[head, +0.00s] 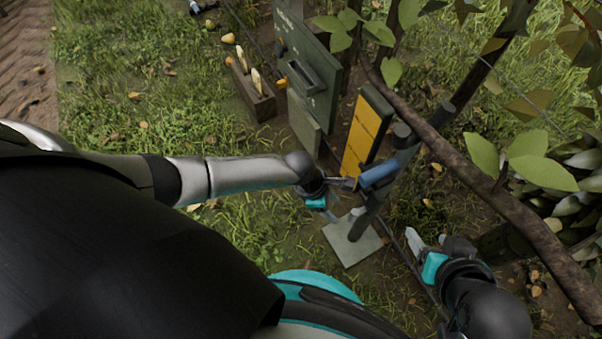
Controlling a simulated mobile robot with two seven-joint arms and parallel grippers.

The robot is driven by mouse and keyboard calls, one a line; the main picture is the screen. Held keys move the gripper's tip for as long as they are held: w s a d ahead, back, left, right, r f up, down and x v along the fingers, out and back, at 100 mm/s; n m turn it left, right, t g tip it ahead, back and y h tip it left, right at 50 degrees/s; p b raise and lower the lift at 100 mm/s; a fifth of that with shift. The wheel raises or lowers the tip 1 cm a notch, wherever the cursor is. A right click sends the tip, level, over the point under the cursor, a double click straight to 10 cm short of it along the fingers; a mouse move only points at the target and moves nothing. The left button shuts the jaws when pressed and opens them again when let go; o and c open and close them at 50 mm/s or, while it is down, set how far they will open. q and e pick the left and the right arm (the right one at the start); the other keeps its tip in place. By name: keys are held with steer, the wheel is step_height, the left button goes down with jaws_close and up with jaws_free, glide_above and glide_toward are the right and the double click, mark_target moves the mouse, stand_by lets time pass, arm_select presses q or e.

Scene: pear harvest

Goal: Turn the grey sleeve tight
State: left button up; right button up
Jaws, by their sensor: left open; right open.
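A slanted post stands on a square pale base plate (345,243), right of centre. A blue-grey cylinder (378,175) sits crosswise at its middle, and a darker grey cylinder (403,136) shows above it. I cannot tell for sure which is the grey sleeve, nor how tight it is. My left gripper (337,196) is open, just left of the blue-grey cylinder; whether it touches is unclear. My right gripper (428,242) is open and empty, low and right of the base plate, apart from the post.
A yellow panel (362,136) stands behind the post, beside a grey-green board (310,85). A wooden crate (255,98) sits on the grass at the back. A thick branch (470,172) with leaves crosses the right side. Open grass lies to the left.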

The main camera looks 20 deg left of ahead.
arm_select(q)
steer(key=s+a+p, duration=0.1)
steer(key=s+a, duration=0.1)
steer(key=a, duration=0.5)
steer(key=shift+s+a, duration=0.25)
steer(key=shift+a, duration=0.05)
arm_select(e)
steer(key=s+d+g, duration=0.1)
steer(key=s+d, duration=0.1)
steer(key=s+d+g+h, duration=0.1)
steer(key=shift+r+g, duration=0.25)
steer(key=shift+g, duration=0.05)
